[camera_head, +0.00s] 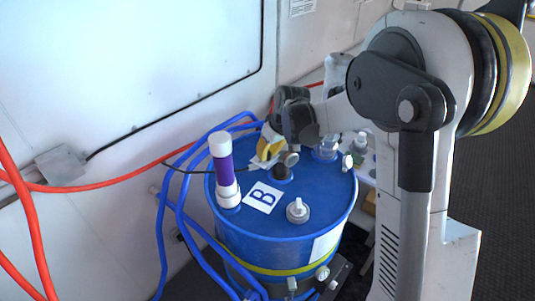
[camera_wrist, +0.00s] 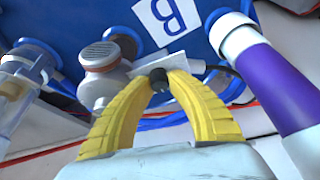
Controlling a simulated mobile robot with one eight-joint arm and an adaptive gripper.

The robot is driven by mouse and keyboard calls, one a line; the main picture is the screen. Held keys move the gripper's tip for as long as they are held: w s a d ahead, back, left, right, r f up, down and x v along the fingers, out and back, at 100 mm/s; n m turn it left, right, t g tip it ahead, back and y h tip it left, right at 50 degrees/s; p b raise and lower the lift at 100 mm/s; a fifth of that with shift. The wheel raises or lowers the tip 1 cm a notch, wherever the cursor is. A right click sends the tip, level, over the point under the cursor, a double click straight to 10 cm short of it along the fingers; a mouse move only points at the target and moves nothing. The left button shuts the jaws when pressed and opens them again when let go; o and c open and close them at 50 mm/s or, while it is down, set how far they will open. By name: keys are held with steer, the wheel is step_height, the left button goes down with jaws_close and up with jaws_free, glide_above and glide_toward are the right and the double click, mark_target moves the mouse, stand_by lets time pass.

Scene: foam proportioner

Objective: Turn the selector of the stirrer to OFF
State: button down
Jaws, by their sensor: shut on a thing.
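My gripper (camera_wrist: 158,74) has its two yellow fingers closed around a small dark knob (camera_wrist: 158,80), which looks like the stirrer's selector. The knob stands in front of a pale plate or box (camera_wrist: 190,66) at the drum's edge; any OFF marking is hidden or too small to read. A grey rounded housing (camera_wrist: 100,58), perhaps part of the stirrer, is just left of the fingers in the wrist view. In the head view my gripper (camera_head: 268,150) is at the far side of the blue drum's top, and the knob is hidden there.
The blue drum (camera_head: 262,221) bears a label "B" (camera_head: 263,196), a purple-and-white upright tube (camera_head: 224,170) and a white-capped fitting (camera_head: 297,210). Blue hoses (camera_head: 183,205) and a red hose (camera_head: 110,178) run beside it. The wall is close behind.

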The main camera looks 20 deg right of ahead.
steer(key=c, duration=1.2)
jaws_free()
steer(key=shift+c, duration=0.2)
